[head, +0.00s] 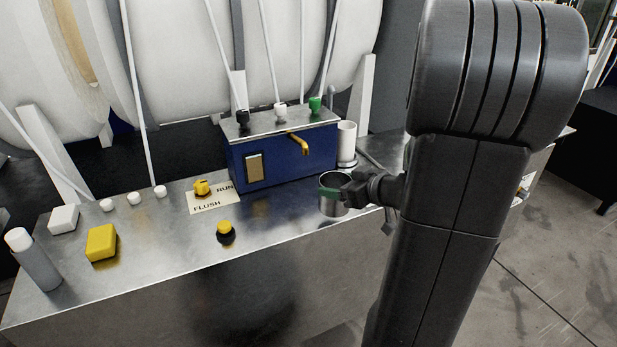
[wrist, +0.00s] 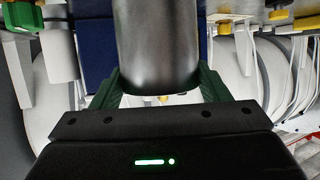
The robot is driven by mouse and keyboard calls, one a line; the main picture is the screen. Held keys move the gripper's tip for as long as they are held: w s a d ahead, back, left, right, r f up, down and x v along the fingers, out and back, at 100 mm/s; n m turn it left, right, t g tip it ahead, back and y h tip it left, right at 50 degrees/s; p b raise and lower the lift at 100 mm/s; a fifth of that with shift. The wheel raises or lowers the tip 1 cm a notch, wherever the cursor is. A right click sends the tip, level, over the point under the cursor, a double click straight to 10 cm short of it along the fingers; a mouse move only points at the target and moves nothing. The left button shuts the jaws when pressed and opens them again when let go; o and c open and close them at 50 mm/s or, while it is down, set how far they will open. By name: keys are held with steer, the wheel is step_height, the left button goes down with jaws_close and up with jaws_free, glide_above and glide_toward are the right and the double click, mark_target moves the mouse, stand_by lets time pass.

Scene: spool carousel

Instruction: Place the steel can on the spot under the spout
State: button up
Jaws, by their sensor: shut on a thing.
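The steel can (head: 332,207) is in my gripper (head: 335,187), near the right end of the steel bench in the head view. The green fingers are shut around its upper part, and the can looks upright. In the wrist view the can (wrist: 157,45) fills the top middle between the green fingers (wrist: 157,92). The brass spout (head: 299,145) sticks out of the front of the blue box (head: 275,158), behind and left of the can. The spot under the spout is not clearly marked. I cannot tell whether the can touches the bench.
The steel bench (head: 160,255) carries a yellow knob (head: 202,187) on a RUN/FLUSH plate, a yellow button (head: 225,230), a yellow block (head: 101,242) and a grey bottle (head: 38,262). A white cylinder (head: 346,142) stands right of the box.

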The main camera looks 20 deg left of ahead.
steer(key=shift+r+p+x, duration=0.15)
steer(key=shift+p+x, duration=0.45)
steer(key=shift+x, duration=1.3)
steer(key=shift+r+p+x, duration=0.15)
steer(key=shift+p+x, duration=0.4)
steer(key=shift+x, duration=1.35)
steer(key=shift+r+p+x, duration=0.2)
steer(key=shift+p+x, duration=0.4)
steer(key=shift+x, duration=1.25)
steer(key=shift+w+a, duration=0.15)
steer(key=shift+a, duration=0.05)
steer(key=shift+f+b, duration=0.25)
steer(key=shift+b, duration=0.2)
steer(key=o, duration=1.1)
steer(key=shift+o, duration=0.2)
steer(key=shift+r+p, duration=0.2)
steer(key=shift+p, duration=0.1)
steer(key=shift+r+p, duration=0.2)
steer(key=shift+p, duration=0.15)
steer(key=b+v, duration=0.1)
steer(key=v, duration=0.5)
steer(key=b+v, duration=0.2)
steer(key=v, duration=0.4)
steer(key=shift+f, duration=0.25)
